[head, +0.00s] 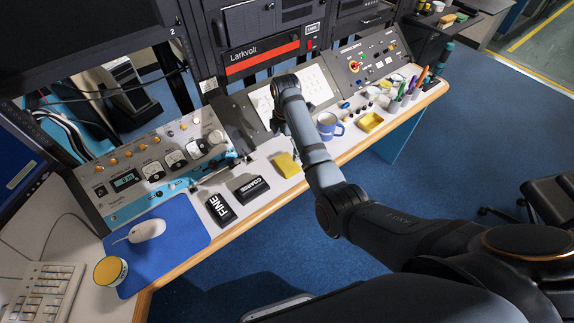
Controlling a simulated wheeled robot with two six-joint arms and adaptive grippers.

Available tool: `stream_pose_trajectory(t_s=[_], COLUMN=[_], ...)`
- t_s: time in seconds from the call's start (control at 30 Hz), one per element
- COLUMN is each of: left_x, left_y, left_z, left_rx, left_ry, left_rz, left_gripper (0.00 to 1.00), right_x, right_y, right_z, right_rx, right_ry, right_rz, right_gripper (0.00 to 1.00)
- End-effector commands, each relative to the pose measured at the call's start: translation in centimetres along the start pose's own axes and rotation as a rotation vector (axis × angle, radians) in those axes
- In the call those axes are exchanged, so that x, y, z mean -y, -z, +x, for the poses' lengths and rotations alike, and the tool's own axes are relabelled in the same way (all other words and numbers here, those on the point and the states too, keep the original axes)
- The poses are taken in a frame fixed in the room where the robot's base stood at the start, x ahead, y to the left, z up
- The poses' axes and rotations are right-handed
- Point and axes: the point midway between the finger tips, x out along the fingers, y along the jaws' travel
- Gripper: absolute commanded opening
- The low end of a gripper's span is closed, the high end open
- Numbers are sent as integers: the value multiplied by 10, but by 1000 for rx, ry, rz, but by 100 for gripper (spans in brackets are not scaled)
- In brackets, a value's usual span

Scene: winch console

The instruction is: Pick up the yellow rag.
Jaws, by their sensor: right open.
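The yellow rag (286,165) lies on the pale desk top near its front edge, right of the black block marked COARSE. Its right side is close to my forearm in the picture. My right arm reaches in from the lower right across the desk. My right gripper (279,124) is open over the desk, beyond the rag and in front of the sloped white panel. It is small and partly hidden by my wrist, and nothing shows between its fingers. My left gripper is not in view.
A blue mug (327,126) and a yellow tray (371,122) stand right of my forearm. Black blocks marked FINE (220,209) and COARSE (250,187) lie left of the rag. A mouse (148,231) rests on a blue mat (185,222). Console panels rise behind.

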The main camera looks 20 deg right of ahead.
Motion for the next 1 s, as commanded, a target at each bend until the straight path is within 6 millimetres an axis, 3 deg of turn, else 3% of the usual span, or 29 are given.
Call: stream_pose_trajectory(t_s=[0.13,0.43,0.7,0.97,1.0], left_x=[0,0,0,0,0], left_y=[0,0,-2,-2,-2], left_z=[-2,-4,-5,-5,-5], left_rx=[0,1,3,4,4], left_ry=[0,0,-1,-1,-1], left_rz=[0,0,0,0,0], left_gripper=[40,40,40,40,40], right_x=[1,1,2,1,1], right_y=[0,-1,-3,-3,-3], right_z=[27,45,87,91,91], right_rx=[-1,-1,-1,0,0], right_ry=[3,2,2,-1,-1], right_rz=[2,3,4,4,4], right_gripper=[100,100,100,100,95])
